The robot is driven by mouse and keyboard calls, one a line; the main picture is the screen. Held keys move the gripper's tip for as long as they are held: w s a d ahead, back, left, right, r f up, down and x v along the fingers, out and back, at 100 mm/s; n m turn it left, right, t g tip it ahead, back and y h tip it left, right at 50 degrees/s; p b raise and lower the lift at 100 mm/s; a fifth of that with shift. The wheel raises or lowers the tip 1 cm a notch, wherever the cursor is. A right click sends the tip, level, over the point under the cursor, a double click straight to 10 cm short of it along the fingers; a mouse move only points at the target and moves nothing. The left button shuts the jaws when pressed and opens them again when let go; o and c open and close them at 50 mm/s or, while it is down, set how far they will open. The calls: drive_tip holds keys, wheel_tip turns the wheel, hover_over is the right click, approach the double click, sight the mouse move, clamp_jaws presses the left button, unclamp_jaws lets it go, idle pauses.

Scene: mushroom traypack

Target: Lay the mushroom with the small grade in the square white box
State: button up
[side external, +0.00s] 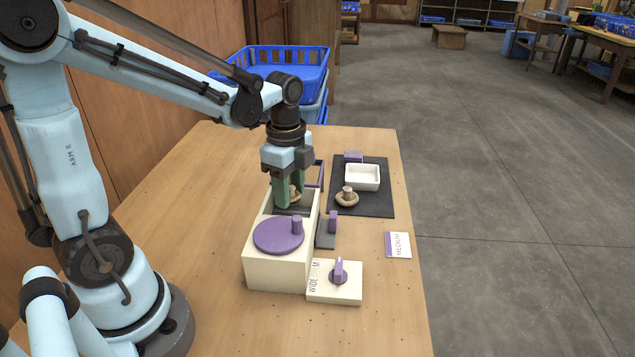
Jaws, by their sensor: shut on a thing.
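My gripper (287,194) has green fingers and is low over the open dark top of a cream box-shaped device. It is shut on a tan mushroom (295,194), partly hidden by the fingers. I cannot tell whether this mushroom touches the dark surface below. A second tan mushroom (347,199) stands stem up on the dark mat (372,207), right of my gripper. The square white box (362,184) stands on the same mat just behind that mushroom and looks empty. No small grade mark is readable on either mushroom.
The cream device (262,266) carries a purple disc (279,235). A purple-handled slide (332,222) sits at its right. In front is a knob box (322,294) lettered "WIDE" and "M". A card (398,245) reads "MEDIUM". A purple block (353,157) stands behind the white box.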

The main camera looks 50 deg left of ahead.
drive_tip(key=shift+f, duration=2.3)
drive_tip(key=shift+f, duration=0.25)
drive_tip(key=o, duration=0.8)
drive_tip(key=shift+c, duration=0.2)
drive_tip(key=shift+r, duration=0.15)
